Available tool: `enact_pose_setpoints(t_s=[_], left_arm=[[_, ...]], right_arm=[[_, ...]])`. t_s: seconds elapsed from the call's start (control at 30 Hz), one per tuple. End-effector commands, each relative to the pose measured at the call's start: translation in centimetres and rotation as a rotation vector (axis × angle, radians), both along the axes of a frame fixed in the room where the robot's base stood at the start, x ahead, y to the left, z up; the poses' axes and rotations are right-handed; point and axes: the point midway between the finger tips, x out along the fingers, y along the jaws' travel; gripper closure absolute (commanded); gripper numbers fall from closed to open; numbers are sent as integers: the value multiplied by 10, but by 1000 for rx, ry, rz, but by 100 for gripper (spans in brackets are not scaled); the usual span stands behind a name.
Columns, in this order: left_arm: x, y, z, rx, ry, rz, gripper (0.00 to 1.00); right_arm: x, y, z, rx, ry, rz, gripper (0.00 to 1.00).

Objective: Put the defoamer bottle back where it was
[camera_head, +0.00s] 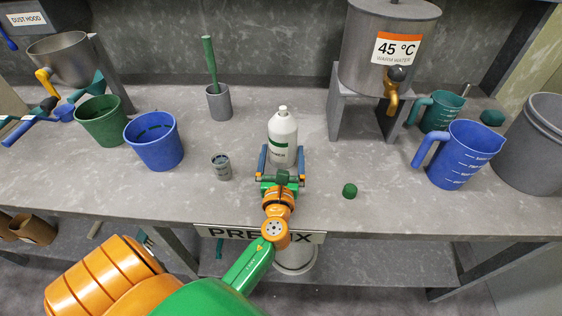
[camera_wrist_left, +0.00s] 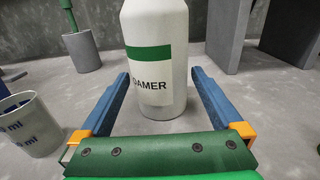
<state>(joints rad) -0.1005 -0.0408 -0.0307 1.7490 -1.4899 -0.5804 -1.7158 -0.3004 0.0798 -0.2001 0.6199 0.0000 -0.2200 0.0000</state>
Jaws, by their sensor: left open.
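The defoamer bottle (camera_head: 283,135) is white with a green band and stands upright on the grey bench, its cap on top. A gap shows between the bottle and each finger in the wrist view. My right gripper is in neither view.
A small grey measuring cup (camera_head: 221,167) stands left of the bottle, and a green cap (camera_head: 349,190) lies to its right. A grey holder (camera_head: 218,103) with a green-handled tool is behind left. The warm water tank's stand (camera_head: 343,107) is behind right. Blue pail (camera_head: 154,142) and blue jug (camera_head: 458,155) stand farther out.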

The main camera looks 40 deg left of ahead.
Motion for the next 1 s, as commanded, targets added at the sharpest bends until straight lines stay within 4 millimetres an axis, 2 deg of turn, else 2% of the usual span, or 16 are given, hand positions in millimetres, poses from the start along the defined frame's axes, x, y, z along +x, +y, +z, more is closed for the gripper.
enact_pose_setpoints(t_s=[0.2,0.4,1.0], left_arm=[[-46,-28,-4,-1,3,-1,0],[-71,-44,-2,1,2,-1,0],[-75,-46,0,1,0,0,0]], right_arm=[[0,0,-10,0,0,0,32],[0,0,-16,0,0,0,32],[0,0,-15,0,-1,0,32]])
